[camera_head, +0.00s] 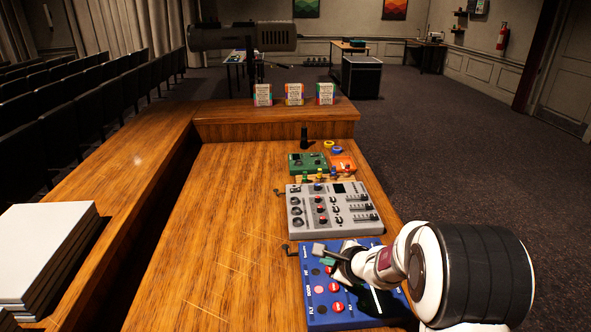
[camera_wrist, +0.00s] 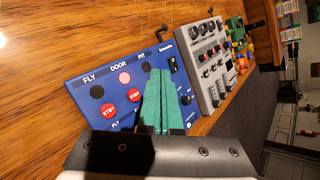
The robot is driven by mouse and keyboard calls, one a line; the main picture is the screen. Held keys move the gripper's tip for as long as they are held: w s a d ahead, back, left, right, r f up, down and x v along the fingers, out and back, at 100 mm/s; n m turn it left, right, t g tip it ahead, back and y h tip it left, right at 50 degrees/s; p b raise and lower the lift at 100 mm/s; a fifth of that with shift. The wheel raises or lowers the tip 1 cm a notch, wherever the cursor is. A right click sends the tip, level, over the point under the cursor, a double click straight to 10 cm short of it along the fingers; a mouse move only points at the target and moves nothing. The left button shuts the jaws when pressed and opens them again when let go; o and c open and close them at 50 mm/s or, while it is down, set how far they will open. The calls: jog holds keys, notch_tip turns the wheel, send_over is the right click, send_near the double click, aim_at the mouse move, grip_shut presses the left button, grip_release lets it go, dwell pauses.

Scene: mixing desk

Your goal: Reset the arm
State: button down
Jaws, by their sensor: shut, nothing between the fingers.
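My gripper (camera_head: 325,258) is shut and empty. In the head view it is over the blue panel (camera_head: 318,318) at the near right of the desk, with my white arm coming in from the right. In the wrist view the green fingertips of my gripper (camera_wrist: 162,88) are together above the blue panel (camera_wrist: 98,86). The panel has red and dark round buttons and the words FLY, DOOR and PIT. The fingers and wrist hide part of it. I cannot tell whether the fingertips touch it.
A grey mixer (camera_head: 330,206) lies just beyond the panel. White-topped stacked slabs (camera_head: 40,250) are at the left. The wooden desk (camera_head: 220,230) left of the panel is clear.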

jog(key=s+a+r+n+g+y, duration=0.2)
jog(key=s+a+r+n+y, duration=0.2)
jog(key=s+a+r+n, duration=0.55)
jog(key=s+a+n+g, duration=0.2)
jog(key=s+a+g, duration=0.1)
jog(key=s, duration=0.8)
jog(key=s+d+f+n+g+h, duration=0.1)
jog(key=s+d+n+g+h, duration=0.1)
jog(key=s, duration=0.7)
jog(key=s+d+f+n+g+h, duration=0.1)
jog(key=s+d+n+g+h, duration=0.1)
jog(key=s+d, duration=0.3)
jog(key=s+n+h, duration=0.1)
jog(key=s, duration=0.3)
jog(key=shift+s+d+f, duration=0.2)
jog(key=shift+s+f, duration=0.05)
jog(key=shift+f, duration=0.05)
